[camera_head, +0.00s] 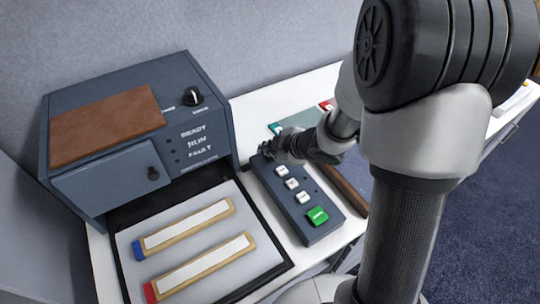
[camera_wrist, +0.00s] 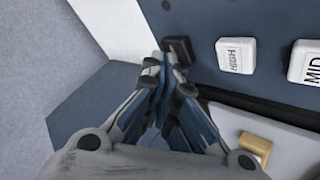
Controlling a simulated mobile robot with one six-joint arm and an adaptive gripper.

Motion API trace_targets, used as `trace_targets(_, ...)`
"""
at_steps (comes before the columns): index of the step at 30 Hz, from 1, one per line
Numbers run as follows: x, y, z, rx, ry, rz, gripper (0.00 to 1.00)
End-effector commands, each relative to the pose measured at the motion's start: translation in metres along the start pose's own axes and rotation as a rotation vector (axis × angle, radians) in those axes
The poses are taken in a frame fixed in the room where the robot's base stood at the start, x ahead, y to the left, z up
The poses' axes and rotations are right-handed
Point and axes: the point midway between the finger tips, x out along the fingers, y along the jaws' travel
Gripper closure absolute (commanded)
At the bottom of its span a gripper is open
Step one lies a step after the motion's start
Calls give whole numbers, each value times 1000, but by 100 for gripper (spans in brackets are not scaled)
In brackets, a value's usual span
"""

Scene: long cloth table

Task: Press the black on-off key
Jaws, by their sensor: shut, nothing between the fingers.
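The black key (camera_wrist: 178,46) sits at the end of the key row on the dark control panel (camera_head: 292,212), beside the white HIGH key (camera_wrist: 236,54). In the head view my gripper hides that key. My gripper (camera_wrist: 168,64) is shut and empty, with its fingertips right at the black key's edge in the wrist view. It also shows in the head view (camera_head: 268,150), at the far end of the panel. I cannot tell whether the tips touch the key or whether it is pressed down.
Other white keys (camera_head: 292,184) and a green key (camera_head: 317,215) run along the panel. A dark cabinet (camera_head: 212,128) with a knob and brown top pad stands left. A tray (camera_head: 262,206) with two wooden-edged strips lies in front of it. Coloured items lie behind my gripper.

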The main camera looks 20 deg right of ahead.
Motion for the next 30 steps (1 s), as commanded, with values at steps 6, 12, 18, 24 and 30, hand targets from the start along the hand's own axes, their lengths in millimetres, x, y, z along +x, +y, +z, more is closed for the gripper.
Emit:
trace_targets(6,2,-2,2,0,0,0,100)
trace_targets(12,3,-2,2,0,0,0,100)
trace_targets(18,-2,1,-1,0,0,-1,100)
trace_targets(24,-9,7,-7,0,0,0,100)
trace_targets(30,-9,7,-7,0,0,0,100)
